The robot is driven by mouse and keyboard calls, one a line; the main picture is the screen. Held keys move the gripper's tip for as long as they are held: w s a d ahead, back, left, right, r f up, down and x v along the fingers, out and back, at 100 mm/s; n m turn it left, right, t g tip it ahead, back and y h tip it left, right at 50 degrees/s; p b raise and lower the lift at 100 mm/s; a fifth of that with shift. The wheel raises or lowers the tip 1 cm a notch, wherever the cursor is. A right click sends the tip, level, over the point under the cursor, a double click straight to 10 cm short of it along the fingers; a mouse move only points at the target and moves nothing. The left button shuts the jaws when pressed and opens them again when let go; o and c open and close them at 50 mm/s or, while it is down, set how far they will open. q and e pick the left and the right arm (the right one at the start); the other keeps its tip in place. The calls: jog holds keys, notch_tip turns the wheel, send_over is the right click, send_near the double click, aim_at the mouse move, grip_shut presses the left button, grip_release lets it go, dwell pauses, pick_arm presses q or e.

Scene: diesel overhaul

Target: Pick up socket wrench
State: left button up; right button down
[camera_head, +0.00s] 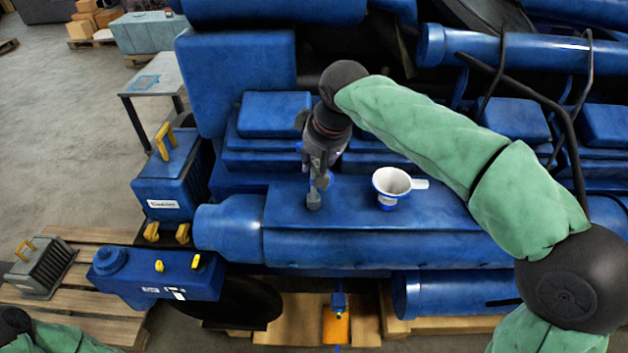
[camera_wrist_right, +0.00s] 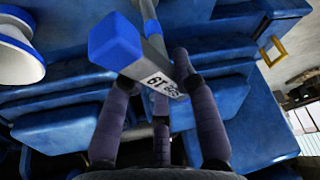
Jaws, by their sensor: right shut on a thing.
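The socket wrench (camera_wrist_right: 155,55) has a grey shaft, a bright blue end and a white label reading 19. My right gripper (camera_wrist_right: 158,85) is shut on it, with its dark fingers on both sides of the labelled part. In the head view my right gripper (camera_head: 316,180) points down over the blue engine, left of a white funnel. There the wrench is mostly hidden by the gripper, with only small blue and grey bits showing. I cannot tell whether it touches the engine top. My left gripper is out of view; only part of my left arm shows at the lower left.
The white funnel (camera_head: 391,184) with a blue base stands on the blue engine cover (camera_head: 450,212). Blue containers with yellow parts (camera_head: 172,180) (camera_head: 160,280) stand at the left, by wooden pallets. A dark pipe frame (camera_head: 530,95) rises at the right. Open floor (camera_head: 60,130) lies far left.

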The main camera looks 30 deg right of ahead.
jog(key=shift+r, duration=0.1)
jog(key=shift+r, duration=0.55)
jog(key=s+a+r, duration=0.5)
jog(key=s+r, duration=0.6)
jog(key=s, duration=0.2)
jog(key=shift+r+b, duration=0.35)
jog(key=shift+b, duration=0.1)
jog(key=c, duration=1.6)
grip_release()
jog(key=shift+c, duration=0.2)
grip_shut()
